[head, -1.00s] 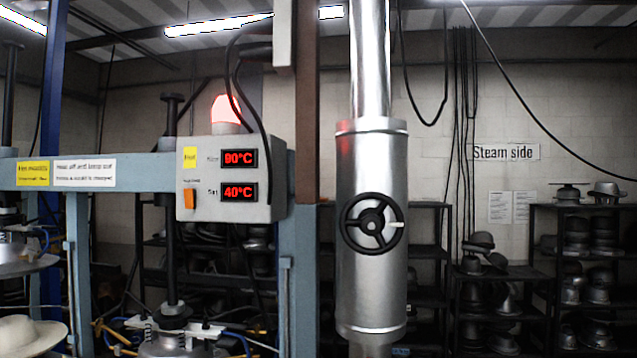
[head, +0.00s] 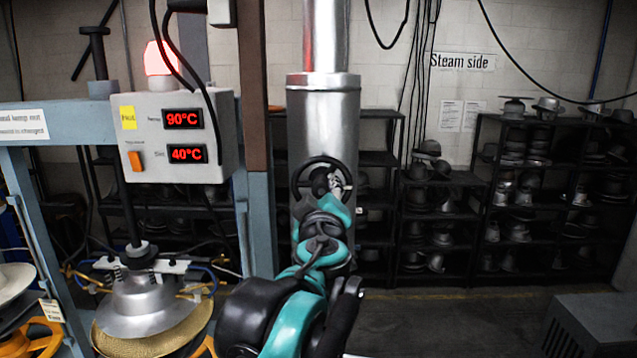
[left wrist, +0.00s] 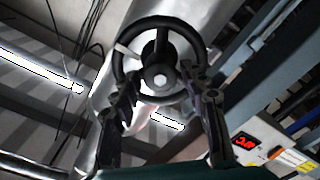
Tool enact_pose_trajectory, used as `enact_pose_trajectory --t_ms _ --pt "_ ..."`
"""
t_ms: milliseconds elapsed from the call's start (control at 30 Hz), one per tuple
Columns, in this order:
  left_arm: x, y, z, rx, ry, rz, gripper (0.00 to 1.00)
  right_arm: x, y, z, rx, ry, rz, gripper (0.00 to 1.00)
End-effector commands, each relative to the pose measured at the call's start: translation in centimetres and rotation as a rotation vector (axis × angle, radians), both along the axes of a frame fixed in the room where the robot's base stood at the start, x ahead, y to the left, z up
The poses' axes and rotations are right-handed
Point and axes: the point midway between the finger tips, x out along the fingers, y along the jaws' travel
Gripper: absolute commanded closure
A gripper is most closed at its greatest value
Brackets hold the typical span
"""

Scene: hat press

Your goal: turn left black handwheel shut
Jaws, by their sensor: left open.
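The black handwheel (head: 299,184) is on the front of the silver vertical cylinder (head: 324,110). My left arm covers its lower part in the head view. In the left wrist view the handwheel (left wrist: 157,29) shows its round rim, spokes and hub, with one pale spoke at the left. My left gripper (left wrist: 160,92) is open, its two dark fingers on either side of the lower part of the wheel. I cannot tell whether they touch the rim. In the head view the left gripper (head: 330,182) is just in front of the wheel. My right gripper is out of view.
A grey control box (head: 175,138) with red readouts of 90°C and 40°C stands left of the cylinder under a lit red lamp (head: 158,58). A press with a straw hat (head: 150,338) is at lower left. Black racks of hats (head: 520,215) stand behind at right.

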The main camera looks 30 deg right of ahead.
Motion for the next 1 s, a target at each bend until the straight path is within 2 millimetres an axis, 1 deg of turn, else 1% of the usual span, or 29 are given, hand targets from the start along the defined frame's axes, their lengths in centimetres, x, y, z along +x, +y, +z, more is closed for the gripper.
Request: enact_pose_trajectory --t_ms 33,100,200,500,533,567,600,667,1000 --pt "0.7 -0.4 0.2 0.000 0.000 0.001 0.56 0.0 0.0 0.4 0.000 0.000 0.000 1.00" --pt "1.4 -0.8 0.1 0.000 0.000 0.001 0.56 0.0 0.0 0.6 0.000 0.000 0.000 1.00" --pt "2.1 -1.1 0.1 0.000 0.000 0.001 0.56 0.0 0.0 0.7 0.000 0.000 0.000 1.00" --pt "2.3 -1.3 0.0 0.000 0.001 0.001 0.56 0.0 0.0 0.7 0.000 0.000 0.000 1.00" --pt "2.3 -1.3 0.0 0.000 0.000 0.001 0.61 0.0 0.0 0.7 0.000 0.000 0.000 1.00" --pt "2.3 -1.3 0.0 0.000 0.000 0.001 0.69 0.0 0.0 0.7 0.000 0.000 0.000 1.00" --pt "2.3 -1.3 0.0 0.000 0.001 0.001 0.80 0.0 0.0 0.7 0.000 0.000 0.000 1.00" --pt "2.3 -1.3 0.0 0.000 0.000 0.001 0.94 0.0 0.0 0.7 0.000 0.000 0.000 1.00" --pt "2.3 -1.3 0.0 0.025 -0.015 0.001 0.94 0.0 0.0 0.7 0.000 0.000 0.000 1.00"
